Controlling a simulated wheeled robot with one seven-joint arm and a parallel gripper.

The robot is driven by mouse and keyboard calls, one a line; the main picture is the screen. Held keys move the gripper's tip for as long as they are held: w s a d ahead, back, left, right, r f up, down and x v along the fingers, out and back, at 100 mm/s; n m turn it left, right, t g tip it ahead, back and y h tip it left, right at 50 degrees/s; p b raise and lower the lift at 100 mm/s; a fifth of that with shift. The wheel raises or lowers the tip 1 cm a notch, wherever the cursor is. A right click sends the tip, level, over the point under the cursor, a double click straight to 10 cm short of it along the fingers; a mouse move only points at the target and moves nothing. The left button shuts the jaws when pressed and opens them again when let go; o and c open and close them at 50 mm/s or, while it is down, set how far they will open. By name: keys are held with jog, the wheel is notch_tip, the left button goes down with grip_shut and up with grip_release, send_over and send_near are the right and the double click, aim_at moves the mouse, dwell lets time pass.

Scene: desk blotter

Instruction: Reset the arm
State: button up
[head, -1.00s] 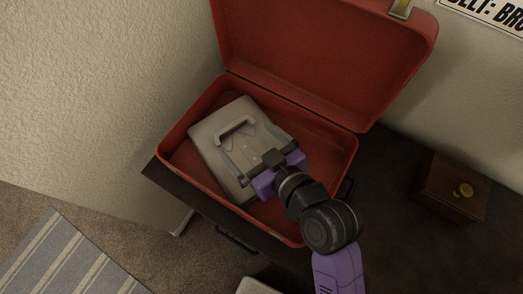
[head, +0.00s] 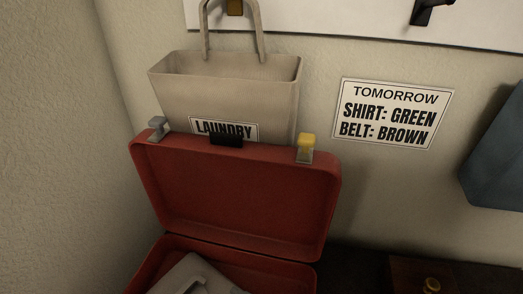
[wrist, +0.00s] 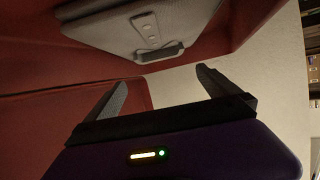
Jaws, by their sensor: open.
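My gripper (wrist: 163,90) shows in the wrist view, its two dark fingers apart with nothing between them. Beyond the fingers, at the top of the wrist view, is a grey flat object with a handle (wrist: 150,25), apart from the fingers. A corner of it (head: 195,277) also shows at the bottom of the head view, inside the open red suitcase (head: 235,200). The suitcase's red wall (wrist: 35,125) fills the left of the wrist view. My arm and gripper are out of the head view.
A beige laundry bag (head: 225,90) hangs behind the raised lid. A sign (head: 392,113) on the wall reads "TOMORROW SHIRT: GREEN BELT: BROWN".

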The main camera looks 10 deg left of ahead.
jog(key=w+d+r+m+t, duration=0.3)
jog(key=r+t, duration=0.1)
jog(key=s+d+m+t+h, duration=0.2)
jog(key=d+m+t+h, duration=0.15)
jog(key=d, duration=0.85)
jog(key=s+d+f+m+h, duration=0.1)
jog(key=s+d+m+h, duration=0.2)
jog(key=s+d, duration=0.5)
jog(key=s+d+f+m+t+h, duration=0.1)
jog(key=s+d+m+h, duration=0.2)
jog(key=s, duration=0.8)
jog(key=d+h, duration=0.2)
jog(key=d, duration=0.2)
jog(key=shift+s+d+f, duration=0.15)
jog(key=shift+d+f, duration=0.15)
jog(key=shift+d, duration=0.05)
